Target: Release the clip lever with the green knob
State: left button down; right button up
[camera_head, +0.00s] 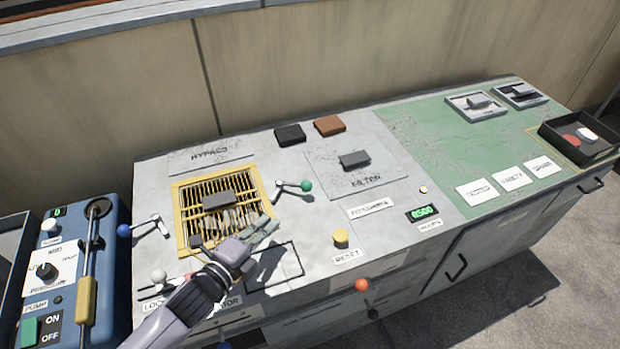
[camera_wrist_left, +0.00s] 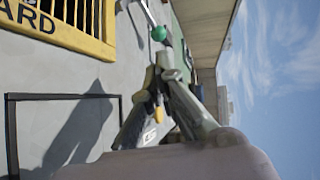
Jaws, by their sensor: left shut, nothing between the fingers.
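The clip lever with the green knob (camera_head: 306,186) is on the grey cabinet top, at the right edge of the yellow-framed grille (camera_head: 181,222). Its metal arm runs left from the knob toward the frame. The green knob also shows in the left wrist view (camera_wrist_left: 159,34), just beyond the fingertips. My left gripper (camera_head: 270,224) is shut and empty, over the cabinet top below and left of the green knob, apart from it. It also shows in the left wrist view (camera_wrist_left: 165,72). My right gripper is not in view.
A lever with a blue knob (camera_head: 124,230) stands left of the grille and a white knob (camera_head: 158,276) below it. A yellow reset button (camera_head: 341,237) and an orange knob (camera_head: 362,285) lie to the right. A black outlined rectangle (camera_head: 300,262) is beneath my left gripper. The green area (camera_head: 440,145) has free room.

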aim_at(304, 188)
pick_arm(q)
jog(key=shift+w+d+f, duration=0.1)
jog(key=shift+w+d, duration=0.1)
jog(key=shift+w, duration=0.2)
jog(key=shift+w+d, duration=0.2)
jog(key=shift+w, duration=0.1)
jog(key=x, duration=1)
jog(key=shift+w+d, duration=0.1)
jog(key=shift+w, duration=0.1)
jog(key=shift+w+d+f, duration=0.1)
jog(key=shift+w+d, duration=0.1)
jog(key=shift+w, duration=0.1)
jog(key=shift+w+d+f, duration=0.15)
jog(key=shift+w+d, duration=0.15)
jog(key=shift+w, duration=0.15)
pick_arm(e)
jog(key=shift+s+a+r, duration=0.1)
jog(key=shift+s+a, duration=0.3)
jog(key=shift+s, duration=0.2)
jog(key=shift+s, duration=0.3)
